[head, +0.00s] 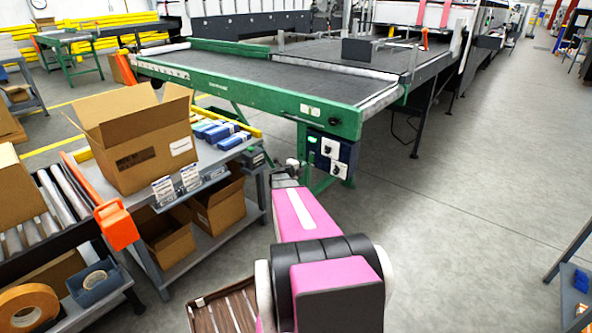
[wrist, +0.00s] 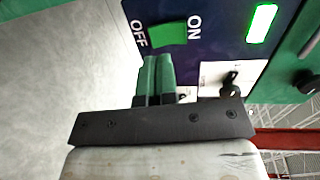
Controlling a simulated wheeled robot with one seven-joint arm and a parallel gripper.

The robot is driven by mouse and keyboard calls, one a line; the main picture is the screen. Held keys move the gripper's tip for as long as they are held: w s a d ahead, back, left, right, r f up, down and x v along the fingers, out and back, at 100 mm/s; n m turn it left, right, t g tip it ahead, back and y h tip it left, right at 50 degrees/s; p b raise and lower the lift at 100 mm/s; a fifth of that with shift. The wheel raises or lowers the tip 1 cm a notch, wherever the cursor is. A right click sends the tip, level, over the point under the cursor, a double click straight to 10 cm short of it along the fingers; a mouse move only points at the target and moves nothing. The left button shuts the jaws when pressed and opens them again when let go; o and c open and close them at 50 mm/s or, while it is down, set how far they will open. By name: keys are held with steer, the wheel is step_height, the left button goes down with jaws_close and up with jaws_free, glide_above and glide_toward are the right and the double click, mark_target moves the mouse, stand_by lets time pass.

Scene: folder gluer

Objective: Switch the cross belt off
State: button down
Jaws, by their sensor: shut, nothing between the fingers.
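The cross belt's control box is dark blue, on the green conveyor frame; in the wrist view its panel (wrist: 222,42) fills the top. A green switch piece (wrist: 169,34) sits between the printed words OFF on the left and ON on the right; I cannot tell which way it is set. A green lamp (wrist: 262,23) beside ON is lit; it also shows in the head view (head: 312,139). My gripper (wrist: 157,60) is shut and empty, its green fingertips just below the switch in the picture; I cannot tell whether they touch it. In the head view my gripper (head: 288,168) is beside the box (head: 332,155).
White plates with dark knobs (head: 331,148) are on the same box, close to my fingers. The grey belt (head: 270,75) runs above. A bench with an open carton (head: 140,140) and blue packs (head: 222,130) stands left.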

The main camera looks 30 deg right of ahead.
mark_target(310, 161)
steer(key=shift+x, duration=2.05)
steer(key=shift+w+d+f, duration=0.15)
steer(key=shift+w+d, duration=0.05)
steer(key=shift+d, duration=0.15)
